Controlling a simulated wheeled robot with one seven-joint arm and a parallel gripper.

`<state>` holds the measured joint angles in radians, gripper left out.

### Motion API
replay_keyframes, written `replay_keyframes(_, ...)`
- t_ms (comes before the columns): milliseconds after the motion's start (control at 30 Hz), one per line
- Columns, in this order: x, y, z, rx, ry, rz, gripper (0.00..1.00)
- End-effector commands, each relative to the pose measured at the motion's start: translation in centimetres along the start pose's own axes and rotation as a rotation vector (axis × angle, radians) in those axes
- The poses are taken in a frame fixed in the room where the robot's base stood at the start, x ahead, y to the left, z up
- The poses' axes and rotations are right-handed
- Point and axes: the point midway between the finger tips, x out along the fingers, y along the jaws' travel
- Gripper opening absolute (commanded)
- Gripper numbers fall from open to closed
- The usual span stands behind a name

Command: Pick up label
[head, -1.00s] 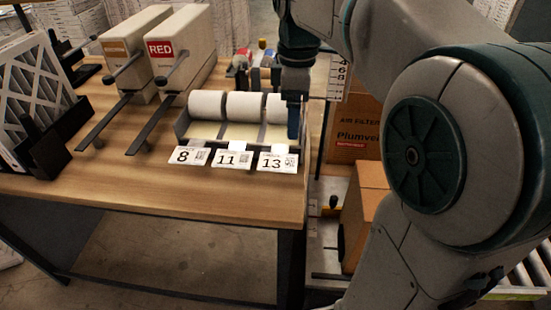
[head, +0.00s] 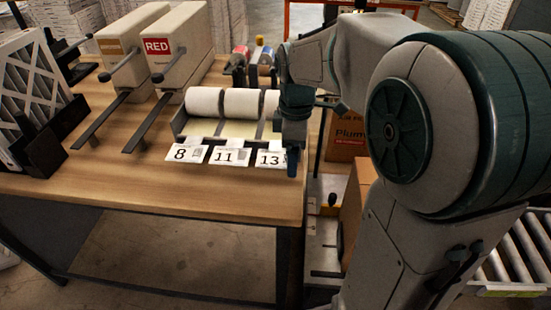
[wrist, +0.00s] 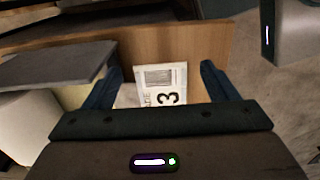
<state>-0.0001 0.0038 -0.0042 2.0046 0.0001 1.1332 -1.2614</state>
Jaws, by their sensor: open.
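Three white labels lie in a row at the front of a roll dispenser on the table: label 8 (head: 187,153), label 11 (head: 229,155) and label 13 (head: 269,158). My gripper (head: 291,160) is at the right end of the row, by label 13, partly covering its right edge. In the wrist view my gripper (wrist: 161,80) is open, and label 13 (wrist: 163,85) shows between its two fingers. I cannot tell whether the fingers touch it.
The dispenser holds white rolls (head: 241,103) just behind the labels. Two tall boxes, one marked RED (head: 177,52), with dark bars stand to the left. The wooden table (head: 200,192) is clear in front, its right edge close to my gripper.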

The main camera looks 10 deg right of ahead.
Motion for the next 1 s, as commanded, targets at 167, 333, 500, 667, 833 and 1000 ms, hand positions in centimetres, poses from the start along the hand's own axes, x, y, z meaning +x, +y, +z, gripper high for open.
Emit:
replay_keyframes(167,-0.04,0.01,0.01,0.0,0.0,0.0,0.8)
replay_keyframes(333,0.06,0.01,0.01,0.001,0.0,0.0,0.8)
replay_keyframes(500,0.31,0.01,0.01,0.001,0.0,0.0,0.8)
replay_keyframes(667,0.45,0.02,0.01,0.001,0.0,0.0,0.8)
replay_keyframes(833,0.44,0.01,0.01,0.001,0.0,0.0,0.8)
replay_keyframes(1000,0.44,0.01,0.01,0.001,0.0,0.0,0.49)
